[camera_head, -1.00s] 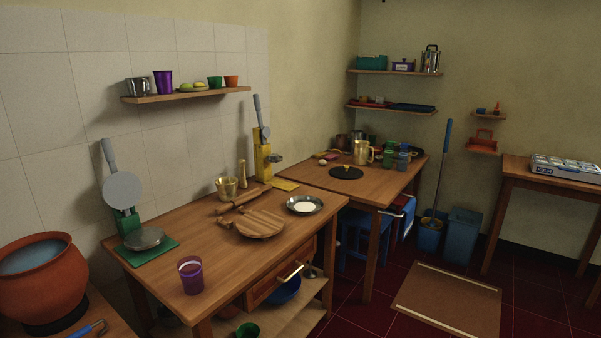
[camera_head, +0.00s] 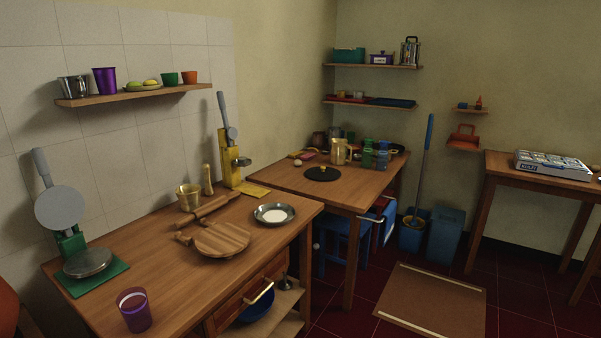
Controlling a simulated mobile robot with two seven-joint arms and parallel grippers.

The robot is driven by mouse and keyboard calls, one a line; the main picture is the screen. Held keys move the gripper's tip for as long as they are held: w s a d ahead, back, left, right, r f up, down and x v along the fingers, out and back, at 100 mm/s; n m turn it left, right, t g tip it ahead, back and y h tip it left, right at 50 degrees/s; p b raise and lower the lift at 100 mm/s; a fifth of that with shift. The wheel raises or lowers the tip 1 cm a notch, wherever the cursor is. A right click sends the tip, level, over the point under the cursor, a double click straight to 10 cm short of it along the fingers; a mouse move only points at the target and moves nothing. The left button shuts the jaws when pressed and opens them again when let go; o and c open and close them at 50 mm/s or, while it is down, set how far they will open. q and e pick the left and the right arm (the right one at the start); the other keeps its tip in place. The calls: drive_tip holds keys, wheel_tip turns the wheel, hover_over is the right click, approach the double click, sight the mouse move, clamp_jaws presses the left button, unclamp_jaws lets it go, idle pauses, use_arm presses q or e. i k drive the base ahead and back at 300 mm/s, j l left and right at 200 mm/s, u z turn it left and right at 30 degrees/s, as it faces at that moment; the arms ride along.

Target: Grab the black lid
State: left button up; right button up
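The black lid (camera_head: 322,174) is a flat dark disc with a small light knob on top. It lies on the far wooden table (camera_head: 280,181), near that table's front part, with bare wood around it. Neither of my grippers shows in the head view.
The near table (camera_head: 160,256) holds a round wooden board, a rolling pin, a metal plate (camera_head: 274,214), a purple cup (camera_head: 134,310) and two presses. A brass jug (camera_head: 340,151) and green and blue cups stand behind the lid. A brown mat (camera_head: 432,298) lies on the floor.

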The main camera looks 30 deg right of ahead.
sight(321, 173)
drive_tip(key=i+l+u, duration=0.2)
drive_tip(key=l, duration=0.35)
drive_tip(key=i+l+u, duration=0.15)
drive_tip(key=l, duration=0.4)
drive_tip(key=l+u, duration=0.2)
drive_tip(key=l, duration=0.35)
drive_tip(key=i+l, duration=0.1)
drive_tip(key=l, duration=1.05)
drive_tip(key=i+l+u, duration=0.1)
drive_tip(key=l, duration=0.5)
